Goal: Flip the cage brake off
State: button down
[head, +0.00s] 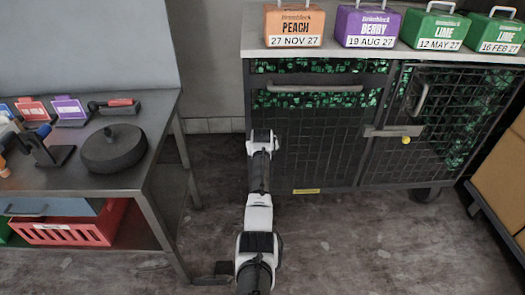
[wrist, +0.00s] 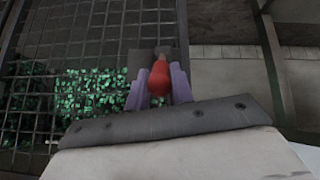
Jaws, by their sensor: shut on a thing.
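The wheeled cage (head: 318,150) stands at the back, a grey mesh unit with green packs inside. My gripper (wrist: 160,88) is shut on a red rounded handle (wrist: 160,74), which looks like the cage brake's lever; its two purple fingers lie on either side of it. The cage mesh (wrist: 70,40) fills the left of the wrist view. In the head view my arm reaches to the cage's left end, and my own arm hides the fingers and the red handle there. The lever's base and its angle are not clear.
Peach (head: 293,27), berry (head: 367,28) and two lime boxes stand on the cage top. A yellow-knobbed latch (head: 405,140) is on its front. A metal table (head: 130,175) with a dark round object (head: 113,150) stands left. Brown cartons (head: 500,178) are right. Floor between is clear.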

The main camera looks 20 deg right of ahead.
jog(key=shift+w+r, duration=0.1)
jog(key=shift+r, duration=0.1)
jog(key=c, duration=1.6)
grip_release()
jog(key=o, duration=0.4)
jog(key=shift+f, duration=0.1)
jog(key=b+v, duration=0.1)
jog(key=v, duration=1.3)
jog(key=shift+b, duration=0.35)
